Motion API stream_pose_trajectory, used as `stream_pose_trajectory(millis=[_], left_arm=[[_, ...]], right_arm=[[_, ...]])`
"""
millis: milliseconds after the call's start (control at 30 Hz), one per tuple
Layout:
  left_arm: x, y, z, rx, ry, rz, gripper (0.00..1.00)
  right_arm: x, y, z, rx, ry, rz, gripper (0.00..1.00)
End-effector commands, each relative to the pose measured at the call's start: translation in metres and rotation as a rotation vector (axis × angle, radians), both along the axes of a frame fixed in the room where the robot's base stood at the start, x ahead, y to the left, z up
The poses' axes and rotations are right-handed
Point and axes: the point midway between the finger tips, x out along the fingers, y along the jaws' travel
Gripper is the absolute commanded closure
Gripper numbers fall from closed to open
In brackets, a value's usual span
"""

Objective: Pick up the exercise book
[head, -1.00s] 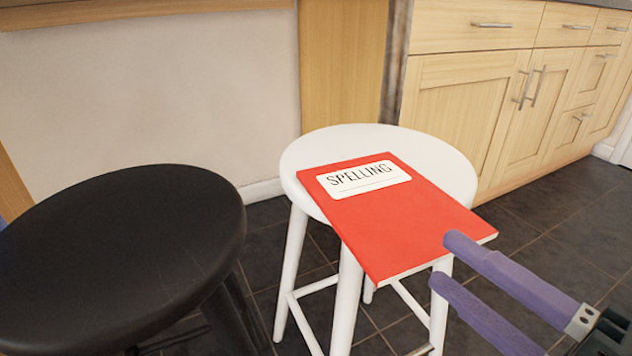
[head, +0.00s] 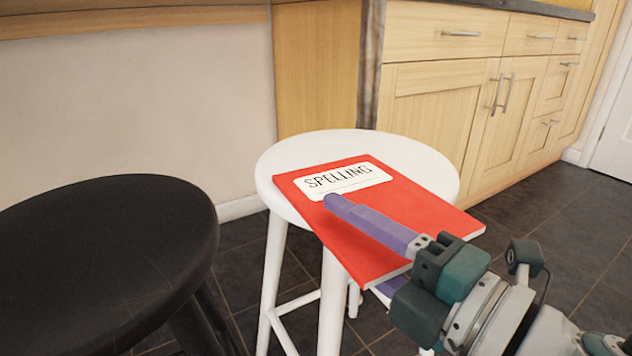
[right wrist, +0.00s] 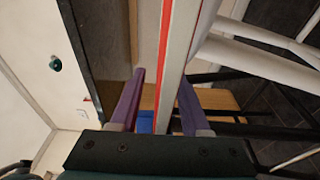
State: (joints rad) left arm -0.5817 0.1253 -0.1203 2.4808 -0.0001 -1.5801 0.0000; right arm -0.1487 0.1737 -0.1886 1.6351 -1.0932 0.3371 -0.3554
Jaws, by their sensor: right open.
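The exercise book (head: 420,210) is red with a white "SPELLING" label. It lies flat on the white stool (head: 290,155), its near part overhanging the seat edge. My right gripper (head: 345,232) is open around this overhanging part. One purple finger is above the cover; the other is below, mostly hidden by the book. In the right wrist view, the book's edge (right wrist: 178,60) runs between the two spread fingers of the gripper (right wrist: 162,82), with a gap visible on the left side. My left gripper is not in view.
A black stool (head: 105,260) stands close on the left. Wooden cabinets (head: 430,110) with metal handles stand behind the white stool, beside a pale wall (head: 130,120). The dark tiled floor (head: 560,230) is clear on the right.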

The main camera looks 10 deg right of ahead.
Motion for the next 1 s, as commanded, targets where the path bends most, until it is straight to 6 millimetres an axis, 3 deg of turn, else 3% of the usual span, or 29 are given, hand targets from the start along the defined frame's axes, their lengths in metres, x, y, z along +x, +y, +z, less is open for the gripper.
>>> stream_pose_trajectory(millis=[133,533,1000], left_arm=[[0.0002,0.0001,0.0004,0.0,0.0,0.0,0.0],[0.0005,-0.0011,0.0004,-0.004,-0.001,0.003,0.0],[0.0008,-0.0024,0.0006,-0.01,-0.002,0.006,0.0]], right_arm=[[-0.0004,0.0,0.0,0.001,0.0,0.0,0.54],[-0.0007,-0.0003,0.0,0.001,0.0,0.0,0.99],[-0.0006,-0.0002,0.0004,0.0,-0.001,0.001,1.0]])
